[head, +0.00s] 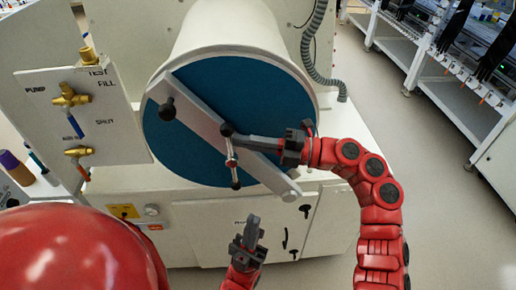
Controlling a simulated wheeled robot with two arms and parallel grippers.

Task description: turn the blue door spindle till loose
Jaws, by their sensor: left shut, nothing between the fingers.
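The blue round door (265,95) closes the end of a white cylinder. A grey bar (193,115) lies slantwise across it. The door spindle's cross handle (234,170), a metal rod with dark knobs at its ends, stands near the bar's middle and is close to upright. My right gripper (235,141) comes in from the right, with its fingertips at the handle's upper part. The fingers overlap the rod, and I cannot tell whether they grip it. My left gripper (253,220) is shut and empty, below the door and apart from the handle.
A white valve panel (110,125) with brass valves stands left of the door. A white cabinet front (190,225) lies below the door. A grey corrugated hose (310,55) hangs at the upper right. Shelving stands farther right, beyond open floor (440,190).

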